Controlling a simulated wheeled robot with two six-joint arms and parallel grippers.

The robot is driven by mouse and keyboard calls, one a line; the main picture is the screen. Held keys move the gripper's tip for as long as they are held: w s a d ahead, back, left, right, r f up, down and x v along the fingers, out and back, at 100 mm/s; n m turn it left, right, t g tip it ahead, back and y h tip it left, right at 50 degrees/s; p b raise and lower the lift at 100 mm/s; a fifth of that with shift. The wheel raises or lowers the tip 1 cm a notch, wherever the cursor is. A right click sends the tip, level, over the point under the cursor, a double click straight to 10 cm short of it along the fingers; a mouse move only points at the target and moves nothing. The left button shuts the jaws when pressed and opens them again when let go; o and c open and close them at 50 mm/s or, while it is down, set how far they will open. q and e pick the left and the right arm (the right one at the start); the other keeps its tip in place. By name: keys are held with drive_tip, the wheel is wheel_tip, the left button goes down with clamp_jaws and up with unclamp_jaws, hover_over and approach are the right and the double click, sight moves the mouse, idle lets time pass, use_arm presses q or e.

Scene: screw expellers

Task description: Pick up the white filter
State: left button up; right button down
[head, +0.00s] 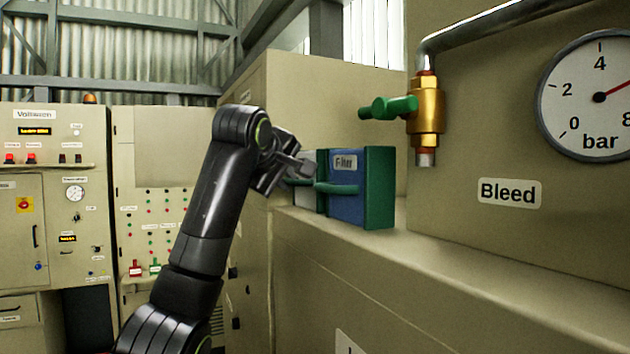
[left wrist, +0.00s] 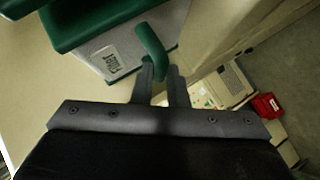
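The white filter (left wrist: 112,53) is a pale grey-white box with green ends and a curved green handle (left wrist: 150,45); it fills the upper left of the left wrist view. In the head view the white filter (head: 306,196) is mostly hidden behind the blue filter and my arm. My left gripper (head: 303,166) is at its handle side. In the left wrist view the two fingers of my left gripper (left wrist: 161,72) are close together, with the green handle between their tips. They look shut on it. My right gripper is not in view.
A blue filter (head: 345,200) with green ends and handle stands beside the white one on the beige ledge (head: 440,260). A brass bleed valve (head: 427,105) with a green lever and a pressure gauge (head: 600,98) are at the right. Control cabinets (head: 50,130) stand at the left.

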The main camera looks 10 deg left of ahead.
use_arm(q)
clamp_jaws()
drive_tip(key=shift+r, duration=0.1)
wheel_tip(320, 180, up, 10)
drive_tip(key=b, duration=0.1)
idle(0.7)
